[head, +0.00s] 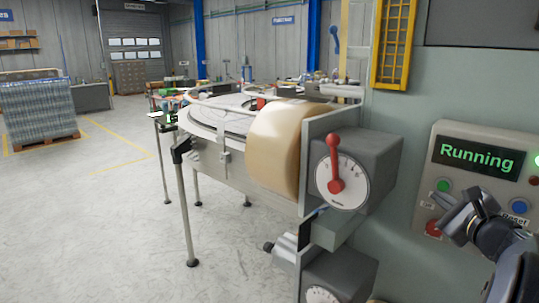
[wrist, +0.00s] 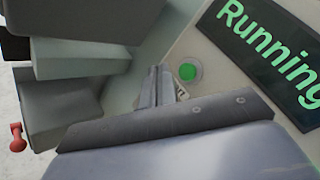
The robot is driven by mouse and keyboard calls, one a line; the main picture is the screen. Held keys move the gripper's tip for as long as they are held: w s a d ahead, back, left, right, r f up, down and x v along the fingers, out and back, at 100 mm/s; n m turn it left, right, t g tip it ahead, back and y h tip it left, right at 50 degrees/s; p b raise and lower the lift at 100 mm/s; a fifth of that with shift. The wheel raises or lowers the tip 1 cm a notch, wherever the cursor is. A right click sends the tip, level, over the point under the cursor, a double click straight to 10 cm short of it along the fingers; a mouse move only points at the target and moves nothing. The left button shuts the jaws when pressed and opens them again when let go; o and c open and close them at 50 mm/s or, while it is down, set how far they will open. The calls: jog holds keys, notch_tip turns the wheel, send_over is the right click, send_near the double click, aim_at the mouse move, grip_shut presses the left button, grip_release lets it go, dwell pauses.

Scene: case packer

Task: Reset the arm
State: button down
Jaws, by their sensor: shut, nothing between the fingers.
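My gripper (head: 439,196) is at the right of the head view, in front of the control panel (head: 480,160). Its fingers are shut and empty. In the wrist view the closed fingers (wrist: 157,86) point toward the panel, close beside the green button (wrist: 187,72); I cannot tell whether they touch it. My dark arm comes up from the lower right corner and hides part of the panel's lower area.
The panel screen (head: 478,153) reads "Running" in green. A blue button (head: 519,206) labelled Reset and a red button (head: 433,229) sit below it. A grey box with a red lever (head: 334,165) and a tape roll (head: 278,145) stand left. Open floor lies further left.

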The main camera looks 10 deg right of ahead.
jog(key=s+a+b, duration=0.1)
jog(key=s+a, duration=0.3)
jog(key=shift+a+b, duration=0.35)
jog(key=shift+b, duration=0.05)
